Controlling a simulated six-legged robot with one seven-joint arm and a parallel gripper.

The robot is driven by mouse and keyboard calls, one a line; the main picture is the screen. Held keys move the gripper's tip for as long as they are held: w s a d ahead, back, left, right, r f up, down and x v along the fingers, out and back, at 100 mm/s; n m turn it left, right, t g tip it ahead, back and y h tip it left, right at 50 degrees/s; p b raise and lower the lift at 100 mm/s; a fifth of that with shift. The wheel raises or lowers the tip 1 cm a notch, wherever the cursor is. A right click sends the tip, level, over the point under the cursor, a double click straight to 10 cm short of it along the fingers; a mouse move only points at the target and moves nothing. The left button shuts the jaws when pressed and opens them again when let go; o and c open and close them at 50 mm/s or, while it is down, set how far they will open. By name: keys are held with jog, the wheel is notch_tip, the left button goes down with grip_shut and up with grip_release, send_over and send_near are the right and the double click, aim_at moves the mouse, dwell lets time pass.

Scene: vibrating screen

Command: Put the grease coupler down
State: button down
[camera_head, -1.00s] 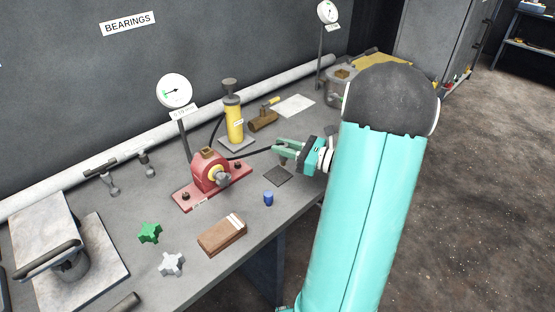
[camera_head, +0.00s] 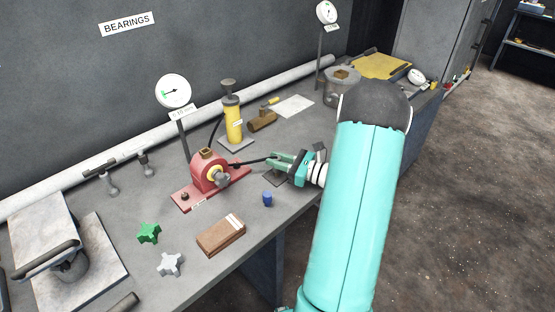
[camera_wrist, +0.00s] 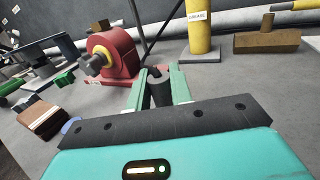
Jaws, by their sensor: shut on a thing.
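My gripper (camera_head: 275,161) is at the right of the red bearing housing (camera_head: 208,170), over the bench. In the wrist view its green fingers (camera_wrist: 158,72) are shut on the grease coupler (camera_wrist: 159,92), a dark cylinder standing between them. A black hose (camera_head: 250,161) runs from the fingers toward the housing. A dark square pad (camera_head: 270,181) lies just below the gripper, partly covered by it. I cannot tell whether the coupler touches the pad. The yellow grease pump (camera_head: 233,124) stands upright behind the housing; it also shows in the wrist view (camera_wrist: 199,30).
A blue cap (camera_head: 267,198) and a brown block (camera_head: 221,236) lie near the bench's front edge. Green (camera_head: 149,233) and grey (camera_head: 170,264) star knobs lie left. A dial gauge (camera_head: 173,92) rises behind the housing. A metal pot (camera_head: 342,88) stands at the back right.

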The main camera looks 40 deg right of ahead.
jog(key=c, duration=1.3)
grip_release()
jog(key=shift+o, duration=0.2)
